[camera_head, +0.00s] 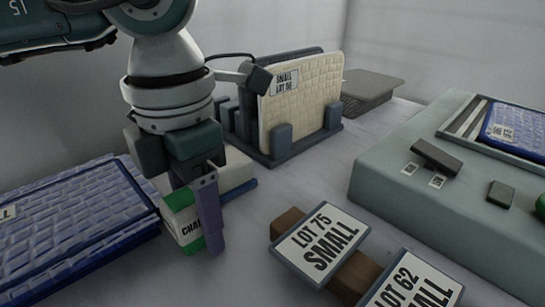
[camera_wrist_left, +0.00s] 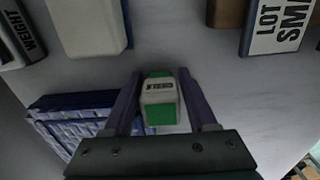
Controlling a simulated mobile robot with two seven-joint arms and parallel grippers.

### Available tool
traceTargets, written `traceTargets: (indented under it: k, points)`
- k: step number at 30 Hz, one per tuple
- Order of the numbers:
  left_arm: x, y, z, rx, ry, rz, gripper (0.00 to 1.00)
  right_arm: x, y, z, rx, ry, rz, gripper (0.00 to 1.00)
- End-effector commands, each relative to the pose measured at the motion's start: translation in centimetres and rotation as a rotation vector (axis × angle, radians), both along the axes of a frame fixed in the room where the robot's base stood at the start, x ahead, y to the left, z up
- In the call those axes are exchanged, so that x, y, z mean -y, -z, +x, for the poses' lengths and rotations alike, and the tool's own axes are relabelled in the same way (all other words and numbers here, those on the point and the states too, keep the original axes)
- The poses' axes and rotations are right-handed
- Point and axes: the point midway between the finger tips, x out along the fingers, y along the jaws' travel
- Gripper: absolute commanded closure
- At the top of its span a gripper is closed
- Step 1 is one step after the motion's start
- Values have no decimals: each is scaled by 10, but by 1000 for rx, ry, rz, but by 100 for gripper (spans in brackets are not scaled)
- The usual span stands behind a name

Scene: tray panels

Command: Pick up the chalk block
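In the left wrist view the chalk block (camera_wrist_left: 160,100) lies between the two purple fingers of the left gripper (camera_wrist_left: 160,78). A gap shows on each side of it, so the gripper is open around it. My right gripper is in neither view.
Blue textured panels (camera_head: 75,225) are stacked at the left. A rack (camera_head: 300,150) with a cream panel (camera_head: 305,95) stands behind. Sign cards (camera_head: 320,245) on brown blocks are at front right. A grey-green fixture (camera_head: 430,205) fills the right. A white block (camera_wrist_left: 88,25) shows in the wrist view.

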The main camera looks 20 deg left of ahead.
Motion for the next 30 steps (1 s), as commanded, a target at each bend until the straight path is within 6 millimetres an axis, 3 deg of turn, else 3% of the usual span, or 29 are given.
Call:
traceTargets:
  k: [2, 15, 25, 30]
  points:
    - [0, 0, 0, 0, 0, 0, 52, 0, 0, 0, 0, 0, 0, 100]
    - [0, 0, 0, 0, 0, 0, 100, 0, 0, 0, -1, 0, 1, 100]
    - [0, -2, 0, 1, 0, 0, 100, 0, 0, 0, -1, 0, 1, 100]
    - [0, -13, 1, 1, -1, -2, 100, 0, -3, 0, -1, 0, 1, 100]
